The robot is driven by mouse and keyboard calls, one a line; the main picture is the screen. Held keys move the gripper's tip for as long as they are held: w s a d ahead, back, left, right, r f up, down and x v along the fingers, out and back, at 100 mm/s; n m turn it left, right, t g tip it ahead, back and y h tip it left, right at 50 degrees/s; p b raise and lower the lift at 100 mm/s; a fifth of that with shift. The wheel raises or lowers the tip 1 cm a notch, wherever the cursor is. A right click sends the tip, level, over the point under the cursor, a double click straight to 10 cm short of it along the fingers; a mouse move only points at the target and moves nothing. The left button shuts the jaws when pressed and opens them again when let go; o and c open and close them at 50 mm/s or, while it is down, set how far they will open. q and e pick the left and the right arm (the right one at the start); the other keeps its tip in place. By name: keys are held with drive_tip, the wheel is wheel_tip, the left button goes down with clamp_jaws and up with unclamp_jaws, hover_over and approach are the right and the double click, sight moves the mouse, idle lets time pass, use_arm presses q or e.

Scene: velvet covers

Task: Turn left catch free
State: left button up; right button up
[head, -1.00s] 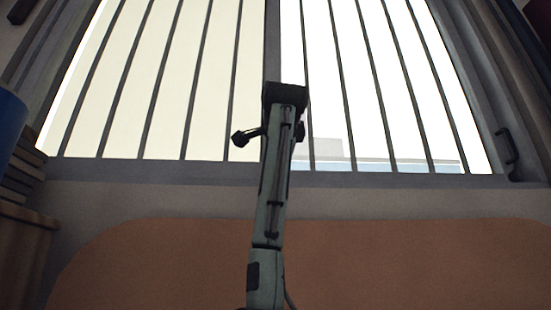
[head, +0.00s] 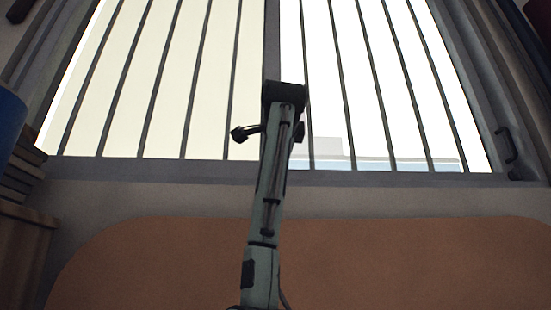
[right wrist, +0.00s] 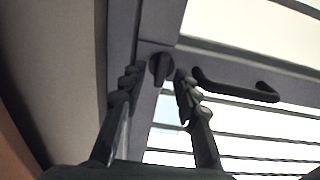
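The catch (right wrist: 160,66) is a small dark knob on the grey window frame, seen in the right wrist view beside a black handle (right wrist: 235,86). My right gripper (right wrist: 157,80) is open, one finger on each side of the catch with gaps showing; whether either finger touches it I cannot tell. In the head view my right gripper (head: 269,132) is at the lower part of the window's middle post, its fingers spread left and right. My arm hides the catch there. My left gripper is in neither view.
The barred window (head: 160,170) fills the upper head view. Another black handle (head: 507,145) is at its right side. A brown rounded panel (head: 400,260) lies below. A blue object (head: 10,125) and a wooden piece of furniture (head: 25,250) stand at the left edge.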

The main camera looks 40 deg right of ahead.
drive_tip(key=v, duration=1.2)
idle(0.6)
